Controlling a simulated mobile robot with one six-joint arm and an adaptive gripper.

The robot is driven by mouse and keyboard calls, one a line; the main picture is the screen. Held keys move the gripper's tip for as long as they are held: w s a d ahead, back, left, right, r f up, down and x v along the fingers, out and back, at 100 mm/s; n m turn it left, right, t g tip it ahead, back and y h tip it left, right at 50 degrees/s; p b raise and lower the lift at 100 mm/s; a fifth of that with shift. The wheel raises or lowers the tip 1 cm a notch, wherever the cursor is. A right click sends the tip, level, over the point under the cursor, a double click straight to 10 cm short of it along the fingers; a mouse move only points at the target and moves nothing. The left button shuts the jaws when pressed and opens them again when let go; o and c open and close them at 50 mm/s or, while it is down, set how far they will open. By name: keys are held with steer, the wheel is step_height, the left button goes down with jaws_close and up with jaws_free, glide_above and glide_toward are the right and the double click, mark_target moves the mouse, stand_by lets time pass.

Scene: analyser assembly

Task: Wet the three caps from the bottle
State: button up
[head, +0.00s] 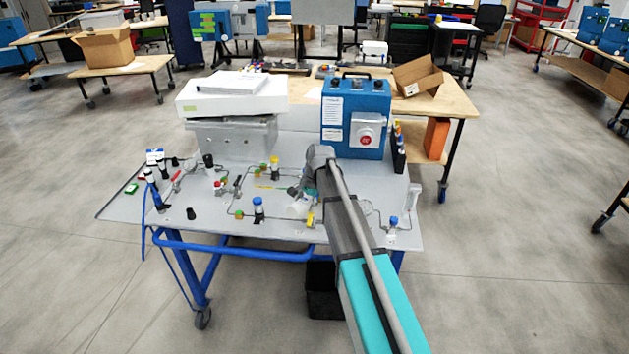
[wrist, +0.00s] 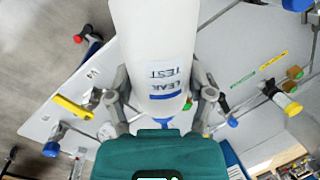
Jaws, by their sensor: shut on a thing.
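My gripper (wrist: 162,98) is shut on a white bottle (wrist: 150,35) printed "LEAK TEST", with one finger on each side. A blue part shows at the bottle's lower end in the wrist view. In the head view my gripper (head: 303,194) and the pale bottle (head: 297,209) are above the front middle of the grey panel, partly hidden by my arm. Capped fittings stand on the panel: one with a blue cap (head: 258,202), one with a yellow cap (head: 275,161) and one with a blue cap (head: 393,221) at the right. I cannot tell which caps the task means.
The grey panel table (head: 125,208) carries thin metal tubing and several fittings. A white box (head: 232,98) and a blue analyser case (head: 356,115) stand along its back. Open floor surrounds the table.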

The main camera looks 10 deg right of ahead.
steer(key=shift+w+d+r+t+h+p, duration=0.2)
steer(key=shift+d+r+t+h+p, duration=0.15)
steer(key=shift+h, duration=0.15)
steer(key=w+d+r+t+h+p, duration=0.2)
steer(key=r, duration=0.1)
steer(key=w+d+r+m+t+h+p, duration=0.1)
steer(key=h, duration=0.1)
steer(key=shift+d+r, duration=0.2)
steer(key=shift+d, duration=0.05)
steer(key=shift+w+d+r+t+h, duration=0.25)
steer(key=shift+w+r+h, duration=0.15)
steer(key=shift+h, duration=0.1)
steer(key=shift+s+a+f+h, duration=0.1)
steer(key=shift+s+h, duration=0.05)
steer(key=shift+h, duration=0.25)
